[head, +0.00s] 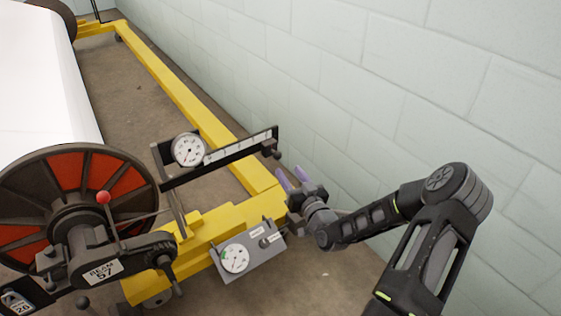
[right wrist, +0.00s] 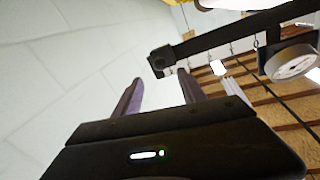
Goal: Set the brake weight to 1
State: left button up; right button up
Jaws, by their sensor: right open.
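The brake lever (head: 230,146) is a dark bar with a white marked scale, rising to the right beside the beam. A round dial (head: 188,150) sits near its left end. A small dark block (head: 271,149), possibly the brake weight, is at its right end; I cannot read its setting. My right gripper (head: 292,178) is open and empty, its purple fingers below and right of that block, apart from it. In the right wrist view, the fingers (right wrist: 160,95) point toward the lever's end block (right wrist: 161,60), and the dial (right wrist: 292,62) is at right. My left gripper is not in view.
A grey panel (head: 262,268) with a gauge (head: 235,258) stands on the yellow frame (head: 190,95) below the lever. The red-and-black beam flange (head: 110,178), a red-knobbed handle (head: 103,197) and a "BEAM 57" label (head: 103,270) are at left. A pale block wall (head: 400,90) closes the right side.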

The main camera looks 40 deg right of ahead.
aim_at(279, 158)
jog(key=b+x, duration=0.1)
jog(key=x, duration=0.6)
jog(key=shift+w, duration=0.35)
grip_shut()
jog(key=shift+f, duration=0.1)
dwell(1.0)
